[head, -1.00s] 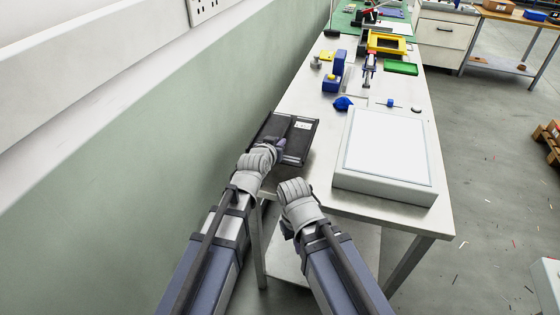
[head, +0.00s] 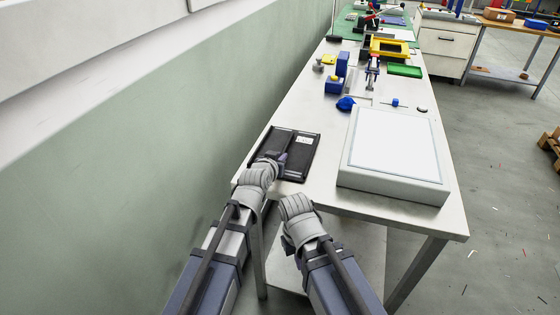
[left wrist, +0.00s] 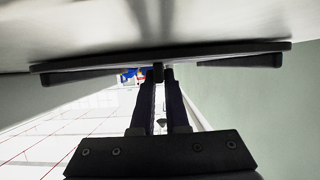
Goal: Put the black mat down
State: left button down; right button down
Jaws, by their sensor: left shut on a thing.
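The black mat (head: 301,160) is a flat dark panel with a small white label, over the near left corner of the white table. My left gripper (head: 278,159) is shut on its near edge. In the left wrist view, the mat (left wrist: 215,50) shows edge-on as a dark slab between the fingers (left wrist: 160,75). It is roughly parallel and very close to the pale table surface (left wrist: 70,22); I cannot tell whether it touches all along. My right gripper (head: 288,243) is empty-looking below the table's near edge; its fingers are mostly hidden.
A large white-topped box (head: 395,150) stands right of the mat. Behind are a blue lump (head: 346,104), blue blocks (head: 335,86), a yellow frame (head: 389,48) and a green tray (head: 405,70). A green wall (head: 130,160) runs along the left. The table between mat and blue lump is clear.

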pick_arm(q)
jog(key=c, duration=1.3)
grip_release()
jog(key=shift+f, duration=0.1)
jog(key=shift+c, duration=0.2)
jog(key=o, duration=0.4)
